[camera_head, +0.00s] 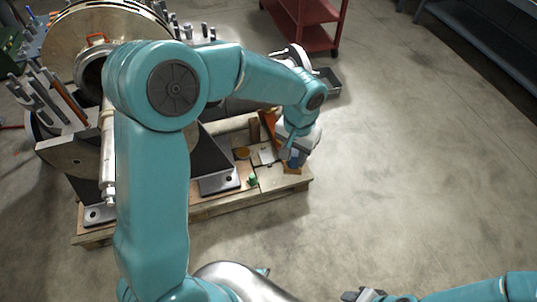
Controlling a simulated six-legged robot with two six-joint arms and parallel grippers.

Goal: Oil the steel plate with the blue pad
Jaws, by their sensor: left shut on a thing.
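My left arm reaches across the view to the right end of the wooden pallet. My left gripper (291,153) points down there and is shut on the blue pad (295,159), which shows only as a small blue patch below the fingers. A small light-grey plate (267,156), which looks like the steel plate, lies on the pallet just left of the gripper. I cannot tell whether the pad touches it. My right gripper (364,295) shows in part at the bottom edge, and its fingers are not clear.
The large round metal casing (112,32) stands on the pallet (215,207) at left, partly behind my arm. An amber dish (242,153) and a small green item (253,181) lie near the plate. A red cart (305,25) stands behind. The floor at right is clear.

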